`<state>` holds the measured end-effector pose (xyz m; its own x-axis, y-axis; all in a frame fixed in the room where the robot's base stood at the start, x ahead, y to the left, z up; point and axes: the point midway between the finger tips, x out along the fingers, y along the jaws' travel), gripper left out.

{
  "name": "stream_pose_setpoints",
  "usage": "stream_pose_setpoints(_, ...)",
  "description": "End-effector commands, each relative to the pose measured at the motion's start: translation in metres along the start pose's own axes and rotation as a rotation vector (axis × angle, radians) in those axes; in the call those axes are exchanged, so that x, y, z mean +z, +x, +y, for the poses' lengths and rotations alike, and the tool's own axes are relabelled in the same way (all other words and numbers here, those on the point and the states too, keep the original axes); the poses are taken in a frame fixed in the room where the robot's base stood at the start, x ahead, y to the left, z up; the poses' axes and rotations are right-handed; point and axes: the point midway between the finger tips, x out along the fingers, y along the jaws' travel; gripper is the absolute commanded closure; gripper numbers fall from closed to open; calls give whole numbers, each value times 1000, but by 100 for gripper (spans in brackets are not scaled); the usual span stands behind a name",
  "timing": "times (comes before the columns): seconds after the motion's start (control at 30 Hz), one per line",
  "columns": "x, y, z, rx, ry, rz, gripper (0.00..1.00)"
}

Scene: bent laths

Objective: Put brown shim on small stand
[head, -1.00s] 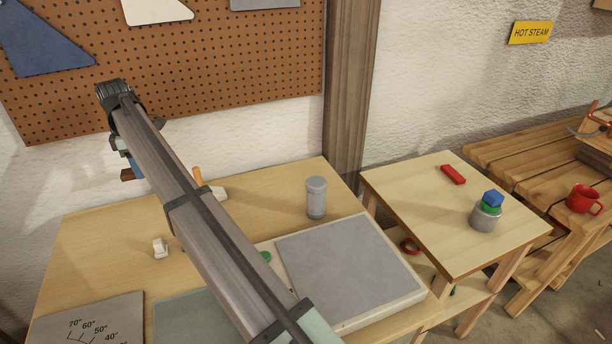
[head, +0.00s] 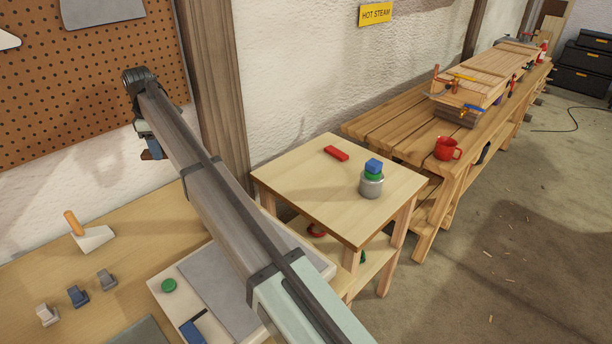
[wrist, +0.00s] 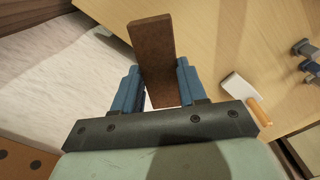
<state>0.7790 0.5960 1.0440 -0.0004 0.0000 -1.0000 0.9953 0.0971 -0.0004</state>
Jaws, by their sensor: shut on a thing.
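The brown shim (wrist: 153,50) is a flat, dark brown strip. In the wrist view my gripper (wrist: 158,80) is shut on it, with a blue finger on each side, and the shim sticks out beyond the fingertips. In the head view my gripper (head: 150,150) is at the left, raised above the workbench near the wall; the shim is hard to make out there. The small stand (head: 295,192), a light wooden table with a lower shelf, is right of my arm and apart from my gripper.
The stand's left and front top are clear. A slatted bench with a red mug (head: 447,149) stands behind.

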Motion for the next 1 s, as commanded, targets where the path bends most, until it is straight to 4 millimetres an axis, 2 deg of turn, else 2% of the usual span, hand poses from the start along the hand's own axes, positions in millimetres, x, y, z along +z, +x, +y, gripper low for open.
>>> stream_pose_setpoints(0.03,22,0,12,0,37,0,88)
stream_pose_setpoints(0.2,88,0,47,0,157,0,88)
stream_pose_setpoints(0.5,208,0,94,0,366,0,88)
stream_pose_setpoints(0.8,331,0,123,0,571,0,88)
stream_pose_setpoints(1.0,390,0,131,0,669,0,88)
